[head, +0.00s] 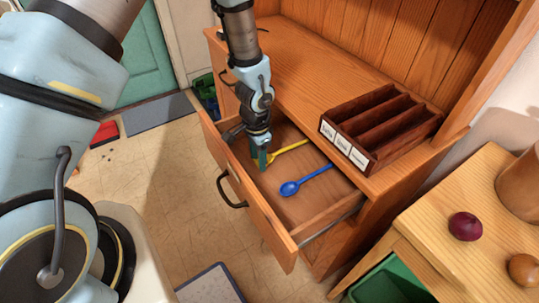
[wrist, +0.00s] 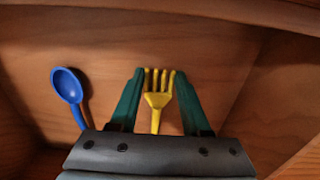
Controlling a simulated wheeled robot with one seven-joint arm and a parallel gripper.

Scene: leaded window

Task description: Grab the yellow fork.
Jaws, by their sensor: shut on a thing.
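The yellow fork (head: 290,148) is in the open drawer, its handle pointing toward the cabinet. My gripper (head: 262,158) reaches down into the drawer at the fork's tined end. In the wrist view the green fingers of my gripper (wrist: 158,73) are shut on the fork (wrist: 156,101), one on each side of its tined head. I cannot tell whether the fork is lifted off the drawer floor. A blue spoon (head: 305,180) lies apart from the fork, nearer the drawer's right side; it also shows left of the fingers in the wrist view (wrist: 68,86).
The wooden drawer (head: 265,222) is pulled out, with walls around my gripper. A dark, labelled three-slot organizer (head: 385,128) stands on the cabinet top above. A side table (head: 455,190) with a dark red onion (head: 465,226) is at right, with a green bin (head: 388,284) below.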

